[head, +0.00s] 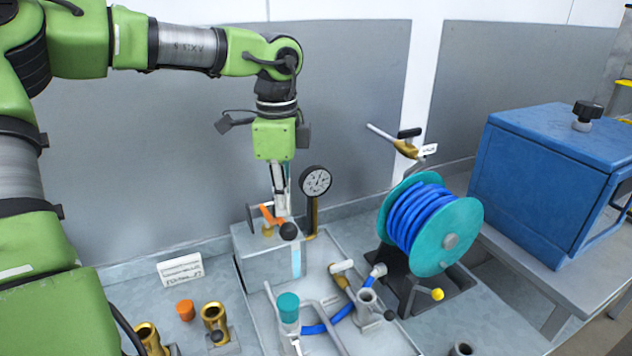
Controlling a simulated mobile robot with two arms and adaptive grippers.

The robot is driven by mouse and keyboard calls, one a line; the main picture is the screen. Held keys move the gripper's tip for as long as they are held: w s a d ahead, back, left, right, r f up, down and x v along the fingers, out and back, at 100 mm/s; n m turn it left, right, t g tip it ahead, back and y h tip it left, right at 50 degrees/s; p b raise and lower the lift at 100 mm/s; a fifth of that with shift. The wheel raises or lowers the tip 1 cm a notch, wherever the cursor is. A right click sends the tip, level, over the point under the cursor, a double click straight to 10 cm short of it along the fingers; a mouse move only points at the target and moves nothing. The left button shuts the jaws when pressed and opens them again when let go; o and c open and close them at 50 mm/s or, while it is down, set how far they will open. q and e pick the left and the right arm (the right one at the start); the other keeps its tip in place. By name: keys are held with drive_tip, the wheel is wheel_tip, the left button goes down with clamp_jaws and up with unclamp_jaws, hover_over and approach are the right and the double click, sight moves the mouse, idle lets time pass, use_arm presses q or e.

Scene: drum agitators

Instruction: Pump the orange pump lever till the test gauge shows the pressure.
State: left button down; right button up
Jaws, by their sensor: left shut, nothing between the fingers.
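The orange pump lever (266,215) sits on top of a grey pump box (270,266) in the middle of the bench. A black knob (288,231) is at its near end. My left gripper (282,210) points down at the lever, shut, with nothing seen between its fingers. It overlaps the lever in the picture; I cannot tell whether it touches it. The round test gauge (316,181) stands on a brass stem just right of the gripper. Its dial faces me, but the needle's reading is too small to tell. My right gripper is not in view.
A teal reel of blue hose (430,222) stands to the right, with a blue cabinet (560,180) beyond it. A teal-capped fitting (288,308) and pipes are in front of the pump box. Brass fittings (214,322), an orange cap (185,310) and a white label (180,270) are at left.

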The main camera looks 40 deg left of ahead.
use_arm(q)
drive_tip(key=s+d+r, duration=0.3)
drive_tip(key=s+r, duration=0.1)
drive_tip(key=s, duration=0.3)
drive_tip(key=shift+r+b, duration=0.4)
drive_tip(key=shift+b, duration=0.05)
